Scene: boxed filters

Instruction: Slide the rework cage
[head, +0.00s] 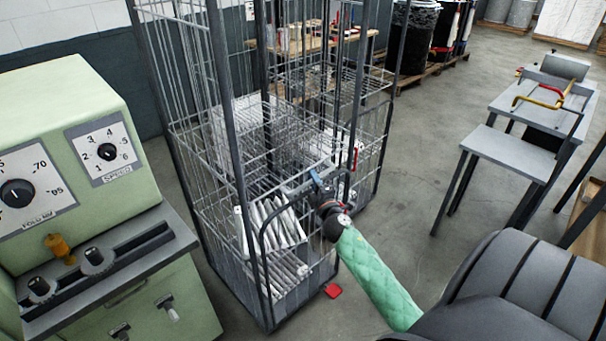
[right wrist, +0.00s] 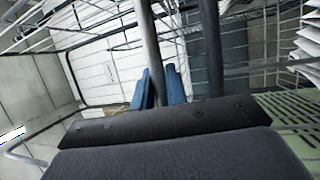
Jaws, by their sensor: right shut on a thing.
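The rework cage (head: 229,120) is a tall grey wire roll cage standing upright on the floor in the middle of the head view. White boxed filters or panels (head: 275,222) lean in its lower part, with more white items higher up. My right gripper (head: 317,178) is at the cage's near right side, its blue fingers shut on a bar of the cage frame. In the right wrist view the blue fingers (right wrist: 160,82) stand close around a grey upright (right wrist: 150,40) of the cage. The exact contact is partly hidden. My left gripper is not in view.
A green machine (head: 70,130) with dials stands close to the cage's left. A grey metal table (head: 510,155) stands at right, with open concrete floor between. A red piece (head: 333,291) lies by the cage's foot. A wooden bench (head: 310,45) and black bins (head: 415,35) are behind.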

